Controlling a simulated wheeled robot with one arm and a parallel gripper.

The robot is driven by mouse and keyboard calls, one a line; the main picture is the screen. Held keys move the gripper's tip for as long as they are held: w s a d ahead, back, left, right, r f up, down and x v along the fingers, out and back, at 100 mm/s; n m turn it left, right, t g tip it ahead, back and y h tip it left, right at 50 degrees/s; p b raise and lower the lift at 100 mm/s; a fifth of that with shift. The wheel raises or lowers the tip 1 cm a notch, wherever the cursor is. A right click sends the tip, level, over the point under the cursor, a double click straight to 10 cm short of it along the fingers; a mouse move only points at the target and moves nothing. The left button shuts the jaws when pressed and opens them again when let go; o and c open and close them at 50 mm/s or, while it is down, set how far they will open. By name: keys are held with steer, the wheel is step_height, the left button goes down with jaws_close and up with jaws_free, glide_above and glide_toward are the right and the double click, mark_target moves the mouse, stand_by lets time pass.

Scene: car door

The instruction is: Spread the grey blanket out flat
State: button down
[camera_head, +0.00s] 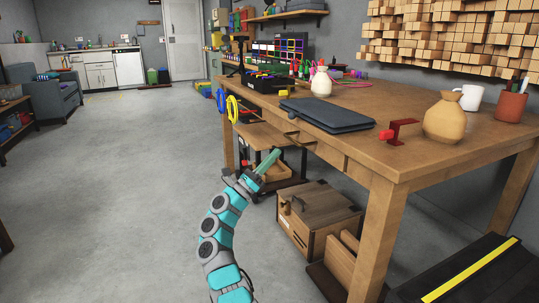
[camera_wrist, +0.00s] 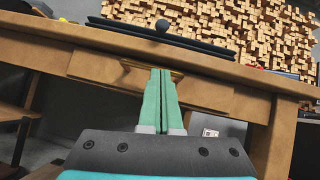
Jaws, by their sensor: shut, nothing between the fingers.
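A dark grey, flat, folded thing (camera_head: 327,114) lies on the wooden workbench near its front edge; it looks like the folded blanket, though I cannot be sure. In the wrist view its edge shows as a dark band (camera_wrist: 180,38) on the bench top, beyond the fingers. My gripper (camera_head: 272,156) is below the bench top, in front of the bench and apart from the dark thing.
The workbench (camera_head: 420,150) holds a red clamp (camera_head: 398,131) at its front edge, a tan pot (camera_head: 445,119), a white mug (camera_head: 471,97) and a pale vase (camera_head: 321,84). A wooden crate (camera_head: 318,220) stands underneath. The floor (camera_head: 120,190) to the left is clear.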

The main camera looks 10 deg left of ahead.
steer(key=w+d+r+p, duration=0.1)
steer(key=w+d+r, duration=0.2)
steer(key=r, duration=0.4)
steer(key=shift+w+d+r, duration=0.3)
steer(key=shift+w+r, duration=0.05)
steer(key=shift+w, duration=0.2)
steer(key=shift+r, duration=0.1)
